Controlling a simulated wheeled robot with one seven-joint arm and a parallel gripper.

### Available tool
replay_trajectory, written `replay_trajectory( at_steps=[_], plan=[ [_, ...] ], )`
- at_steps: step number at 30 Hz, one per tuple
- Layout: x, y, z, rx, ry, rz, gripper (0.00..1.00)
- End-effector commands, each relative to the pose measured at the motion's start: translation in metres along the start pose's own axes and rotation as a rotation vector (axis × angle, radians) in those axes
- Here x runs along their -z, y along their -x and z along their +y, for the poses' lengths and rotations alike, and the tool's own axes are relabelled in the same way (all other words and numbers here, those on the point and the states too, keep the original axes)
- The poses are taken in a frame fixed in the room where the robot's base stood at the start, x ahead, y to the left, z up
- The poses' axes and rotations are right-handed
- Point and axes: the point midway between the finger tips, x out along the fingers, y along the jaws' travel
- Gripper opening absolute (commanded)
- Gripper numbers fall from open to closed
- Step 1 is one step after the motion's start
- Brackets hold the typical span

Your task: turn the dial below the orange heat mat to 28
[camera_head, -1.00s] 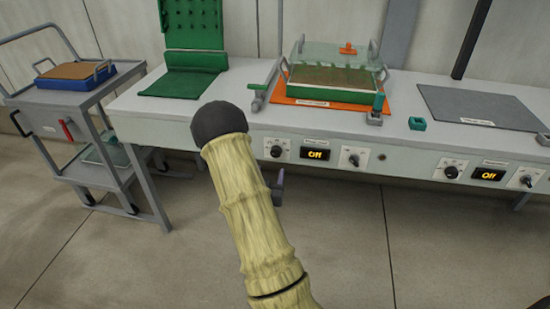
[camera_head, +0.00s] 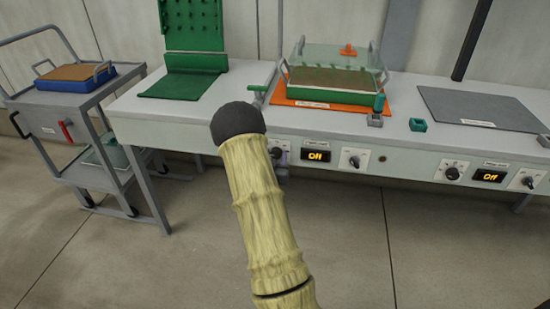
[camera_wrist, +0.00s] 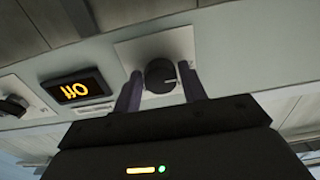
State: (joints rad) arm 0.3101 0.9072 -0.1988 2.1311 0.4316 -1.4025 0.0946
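The orange heat mat (camera_head: 318,105) lies on the bench under a clear-lidded tray. On the bench front below it are a left dial (camera_head: 276,152), a display (camera_head: 317,156) reading Off and a right dial (camera_head: 354,161). My gripper (camera_head: 283,167) is at the left dial, partly hidden by my arm in the head view. In the upside-down wrist view, the black left dial (camera_wrist: 161,76) sits between the two fingers of my gripper (camera_wrist: 160,82). The fingers look open, with narrow gaps beside the knob. Its pale pointer line points right there. The scale is unreadable.
The tray (camera_head: 335,82) with an orange-handled lid stands on the mat. A grey mat (camera_head: 480,107) lies at right, with another dial (camera_head: 452,172) and an Off display (camera_head: 489,176) below. A trolley (camera_head: 75,105) stands at left. The floor in front is clear.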

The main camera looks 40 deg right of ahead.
Motion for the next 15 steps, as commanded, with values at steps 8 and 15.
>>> replay_trajectory(
  at_steps=[8, 15],
  plan=[
    [0.0000, 0.0003, -0.0002, 0.000, -0.002, 0.000, 0.13],
    [-0.0006, 0.0002, -0.0001, 0.000, -0.035, 0.001, 0.13]
  ],
)
